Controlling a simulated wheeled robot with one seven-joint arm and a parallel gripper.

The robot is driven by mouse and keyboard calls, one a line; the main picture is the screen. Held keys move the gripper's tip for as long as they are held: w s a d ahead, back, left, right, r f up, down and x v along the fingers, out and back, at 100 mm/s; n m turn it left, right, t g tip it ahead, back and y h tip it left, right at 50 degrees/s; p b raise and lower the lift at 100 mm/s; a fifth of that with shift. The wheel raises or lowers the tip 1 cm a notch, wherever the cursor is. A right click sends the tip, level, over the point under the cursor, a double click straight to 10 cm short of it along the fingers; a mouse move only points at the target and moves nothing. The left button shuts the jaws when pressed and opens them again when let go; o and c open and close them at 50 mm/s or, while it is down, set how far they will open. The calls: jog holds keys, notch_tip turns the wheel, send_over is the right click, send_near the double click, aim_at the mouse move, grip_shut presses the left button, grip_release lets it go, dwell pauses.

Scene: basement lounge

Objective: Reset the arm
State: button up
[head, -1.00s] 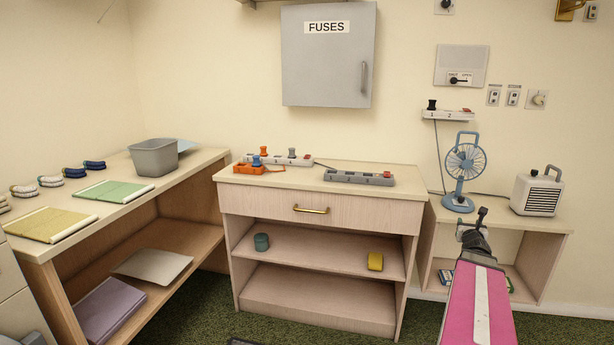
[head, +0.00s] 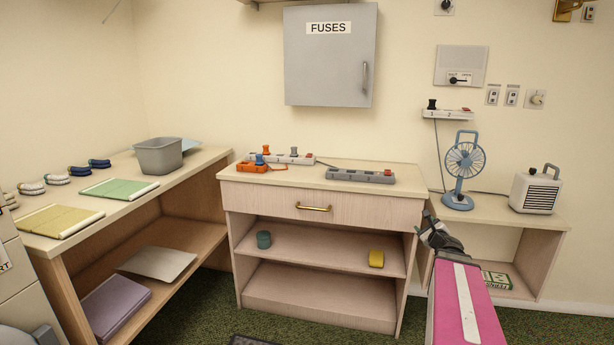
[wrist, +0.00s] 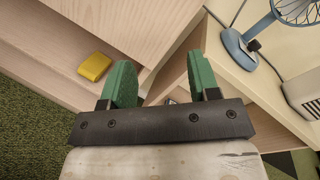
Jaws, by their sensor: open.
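My pink arm reaches up from the lower right in the head view, with my gripper (head: 432,228) at its far end. The gripper is near the right front edge of the middle cabinet (head: 262,200), left of the low right shelf unit. In the wrist view my gripper (wrist: 160,85) has two green fingers spread apart, with nothing between them but the cabinet edge behind. I cannot tell the exact gap to the cabinet.
A yellow block (head: 376,258) and a teal tin (head: 263,240) lie on the cabinet's shelf. Power strips (head: 360,175) sit on its top. A blue fan (head: 462,170) and a white heater (head: 536,190) stand at right.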

jog(key=s+a+f+n+g+y, duration=0.3)
jog(key=a+f+n+g, duration=0.2)
jog(key=a+n, duration=0.45)
jog(key=s+a+f+n+g+y, duration=0.35)
jog(key=a+f+n, duration=0.3)
jog(key=a, duration=0.55)
jog(key=s+a+f+n+g+h, duration=0.2)
jog(key=s+f+n+g+h, duration=0.1)
jog(key=s+n+g, duration=0.1)
jog(key=s+a+f+n+g+h, duration=0.1)
jog(key=s+f+n+g+h, duration=0.2)
jog(key=s+n, duration=0.4)
jog(key=shift+s+a+f+n+g+h, duration=0.3)
jog(key=shift+s+a+g+h, duration=0.05)
jog(key=shift+g+h, duration=0.45)
